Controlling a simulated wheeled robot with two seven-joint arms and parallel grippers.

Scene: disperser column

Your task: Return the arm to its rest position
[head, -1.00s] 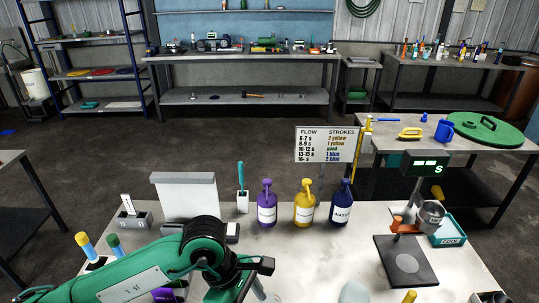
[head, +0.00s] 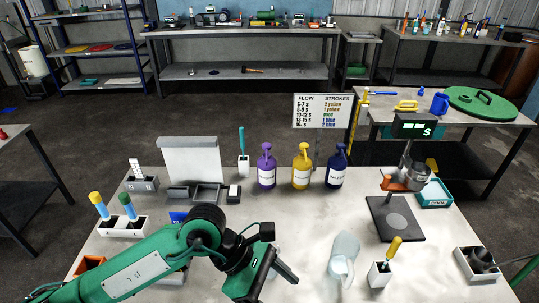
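My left arm is green and reaches in from the lower left over the light worktop (head: 320,225). My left gripper (head: 272,284) is above the front middle of the worktop, pointing down. Its two dark fingers appear spread apart with nothing between them; the lower finger is partly cut off by the picture edge. A clear jug-like vessel (head: 343,258) stands on the worktop to the right of the gripper, apart from it. My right gripper is not in view.
Purple (head: 266,168), yellow (head: 301,168) and navy (head: 337,168) pump bottles stand behind the arm. A stand with a metal cup (head: 416,173) is at right. A white holder (head: 379,275) with a yellow-handled tool is at front right. The worktop's middle is clear.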

